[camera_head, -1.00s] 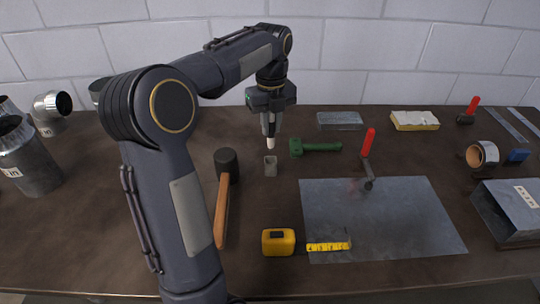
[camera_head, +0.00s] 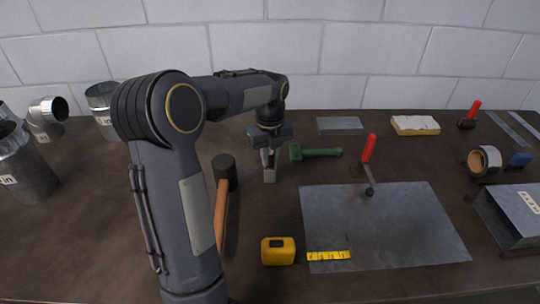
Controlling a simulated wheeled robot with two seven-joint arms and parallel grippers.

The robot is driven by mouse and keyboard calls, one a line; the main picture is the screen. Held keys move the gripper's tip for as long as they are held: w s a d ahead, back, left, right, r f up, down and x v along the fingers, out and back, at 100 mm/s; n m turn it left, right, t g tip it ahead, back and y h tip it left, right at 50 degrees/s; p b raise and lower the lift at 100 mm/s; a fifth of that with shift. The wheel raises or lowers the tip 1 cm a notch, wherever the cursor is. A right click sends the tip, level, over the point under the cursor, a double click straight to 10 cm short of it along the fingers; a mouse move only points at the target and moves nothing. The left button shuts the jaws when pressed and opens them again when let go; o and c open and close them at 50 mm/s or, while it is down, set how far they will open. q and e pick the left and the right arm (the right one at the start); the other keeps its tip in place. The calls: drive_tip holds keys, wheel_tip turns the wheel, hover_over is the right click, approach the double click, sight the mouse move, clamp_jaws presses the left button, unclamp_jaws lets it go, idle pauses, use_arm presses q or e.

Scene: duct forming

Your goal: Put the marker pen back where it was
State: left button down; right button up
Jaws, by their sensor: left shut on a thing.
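My left gripper (camera_head: 268,158) is low over the table, between the black mallet and the green-handled tool. It is shut on the marker pen, which is mostly hidden by the fingers in this view. Right below the fingers stands a small grey holder (camera_head: 269,175). The gripper is directly above or at the holder's top; I cannot tell how far the pen is inside it. My right gripper is not in view.
A black mallet (camera_head: 224,173) lies left of the holder, a green tool (camera_head: 318,153) right of it. A yellow tape measure (camera_head: 278,251), a metal sheet (camera_head: 385,225) and a red-handled clamp (camera_head: 369,150) lie nearby. Metal ducts (camera_head: 30,170) stand at left.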

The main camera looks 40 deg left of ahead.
use_arm(q)
drive_tip(key=shift+f, duration=0.15)
drive_tip(key=c, duration=1.3)
unclamp_jaws()
wheel_tip(320, 180, up, 12)
drive_tip(key=shift+f+p, duration=0.2)
drive_tip(key=shift+p, duration=0.35)
drive_tip(key=shift+r, duration=0.45)
